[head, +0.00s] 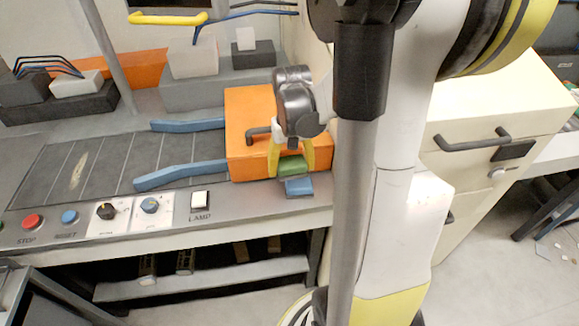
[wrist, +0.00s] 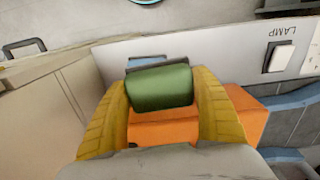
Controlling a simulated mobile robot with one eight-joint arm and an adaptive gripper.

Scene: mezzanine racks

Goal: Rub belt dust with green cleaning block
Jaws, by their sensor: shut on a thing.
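My gripper (head: 292,157) has yellow fingers and is shut on the green cleaning block (head: 291,165), in front of the orange box at the right end of the bench. In the wrist view the green block (wrist: 159,88) sits between both yellow fingers of my gripper (wrist: 160,92). A small blue piece (head: 298,186) shows just below the block; I cannot tell whether they touch. The dark grey belt (head: 110,165) lies to the left of the gripper. A pale dust streak (head: 77,171) is on the belt's left part, well away from the block.
The orange box (head: 245,135) stands between the gripper and the belt. Two blue guide rails (head: 185,175) reach over the belt's right end. The front panel carries a LAMP switch (head: 199,201), knobs (head: 150,206) and a red STOP button (head: 32,221). A cream cabinet (head: 490,110) stands at right.

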